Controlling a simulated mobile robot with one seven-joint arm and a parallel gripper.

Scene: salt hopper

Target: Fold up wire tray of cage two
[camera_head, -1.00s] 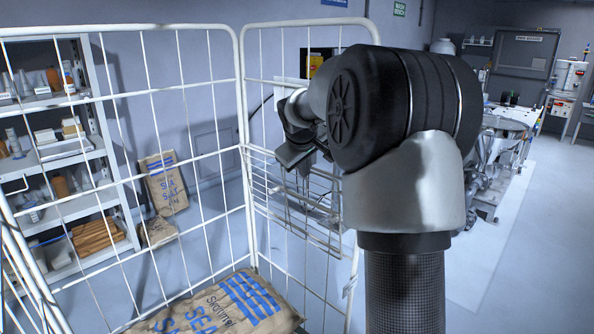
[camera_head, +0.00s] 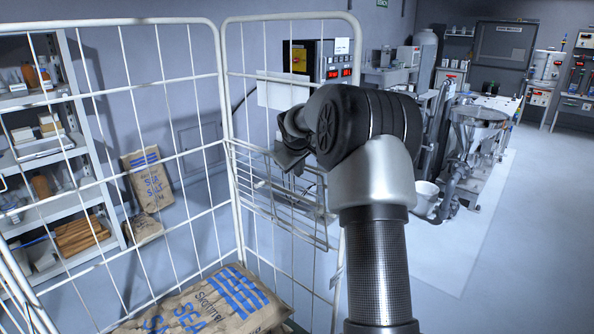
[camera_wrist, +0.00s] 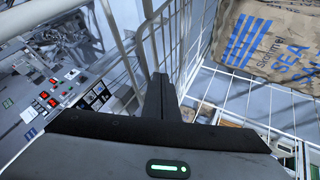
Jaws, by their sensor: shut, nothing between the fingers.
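A white wire cage (camera_head: 222,100) fills the left and middle of the head view. No number shows on it. A wire tray (camera_head: 283,217) of closer wires hangs on its right side panel. I cannot tell its exact angle. My gripper (camera_head: 287,165) is at the tray's upper edge, partly hidden behind my wrist; whether it touches the wires is unclear. In the wrist view, its dark fingers (camera_wrist: 165,95) are together and empty, close to white cage wires (camera_wrist: 172,50).
A printed sea salt sack (camera_head: 205,305) lies in the cage bottom; it also shows in the wrist view (camera_wrist: 275,45). Another sack (camera_head: 149,180) leans on the wall behind. Shelves (camera_head: 60,170) stand at left. A control box (camera_head: 325,60) and machinery (camera_head: 470,140) are beyond; floor at right is clear.

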